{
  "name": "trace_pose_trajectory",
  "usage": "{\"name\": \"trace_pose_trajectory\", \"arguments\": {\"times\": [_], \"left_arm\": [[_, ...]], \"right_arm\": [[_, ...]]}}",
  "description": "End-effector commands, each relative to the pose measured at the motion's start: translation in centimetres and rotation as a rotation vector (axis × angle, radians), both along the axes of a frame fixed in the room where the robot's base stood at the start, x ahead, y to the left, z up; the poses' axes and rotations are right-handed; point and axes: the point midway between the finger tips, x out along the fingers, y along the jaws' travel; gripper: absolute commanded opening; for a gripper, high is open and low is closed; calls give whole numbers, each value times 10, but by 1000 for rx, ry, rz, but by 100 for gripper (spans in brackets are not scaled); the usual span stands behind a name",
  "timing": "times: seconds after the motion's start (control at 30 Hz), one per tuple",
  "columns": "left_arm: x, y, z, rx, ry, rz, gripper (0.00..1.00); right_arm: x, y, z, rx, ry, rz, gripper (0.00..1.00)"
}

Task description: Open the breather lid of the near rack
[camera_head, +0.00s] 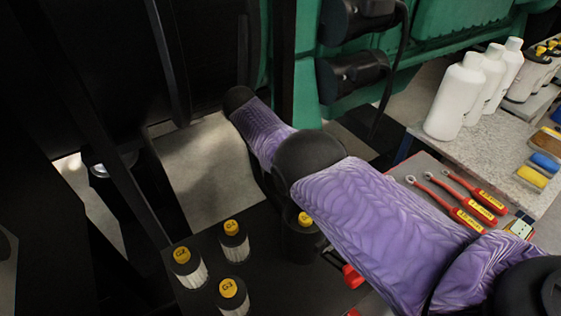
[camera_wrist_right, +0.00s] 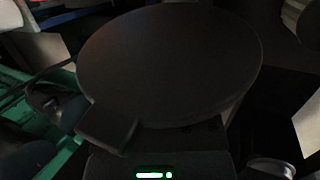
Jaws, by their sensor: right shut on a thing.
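In the right wrist view, a large dark round disc (camera_wrist_right: 170,65), apparently the breather lid, fills the middle and faces the camera. My right gripper (camera_wrist_right: 112,126) is at its lower edge, with a dark finger showing at the disc's lower left. It is shut on the disc, though the grip itself is mostly hidden in shadow. In the head view my purple right arm reaches to the upper left towards the dark rack (camera_head: 90,60); its gripper and the lid cannot be made out there. My left gripper is in neither view.
Several yellow-capped containers (camera_head: 236,248) stand on a dark surface below my arm. A green machine (camera_head: 450,30) is behind. White bottles (camera_head: 457,100) stand on a speckled bench (camera_head: 412,128) at right. Red-handled tools (camera_head: 470,210) lie beside my arm. Dark frame bars cross the left side.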

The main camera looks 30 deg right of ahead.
Motion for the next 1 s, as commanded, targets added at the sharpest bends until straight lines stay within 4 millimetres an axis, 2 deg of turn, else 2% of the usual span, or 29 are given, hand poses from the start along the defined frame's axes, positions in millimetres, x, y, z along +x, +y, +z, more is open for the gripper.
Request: {"name": "trace_pose_trajectory", "arguments": {"times": [0.03, 0.07, 0.2, 0.53, 0.63, 0.77, 0.87, 1.0], "left_arm": [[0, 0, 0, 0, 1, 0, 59], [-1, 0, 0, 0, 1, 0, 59], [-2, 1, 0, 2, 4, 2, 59], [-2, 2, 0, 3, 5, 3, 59], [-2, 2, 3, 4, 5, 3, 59], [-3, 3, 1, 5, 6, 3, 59], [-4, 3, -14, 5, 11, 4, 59], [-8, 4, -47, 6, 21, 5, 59]], "right_arm": [[-1, 0, -2, 1, 6, -2, 0], [-1, 0, -2, 1, 6, -2, 46], [-1, 0, -1, 2, 4, -1, 75], [0, 1, 3, 1, 1, -1, 75], [3, 7, 15, 0, -1, 0, 75], [8, 19, 42, 0, -3, 1, 75], [13, 30, 62, 0, -2, 1, 75], [16, 35, 67, 1, 1, 0, 75]]}}
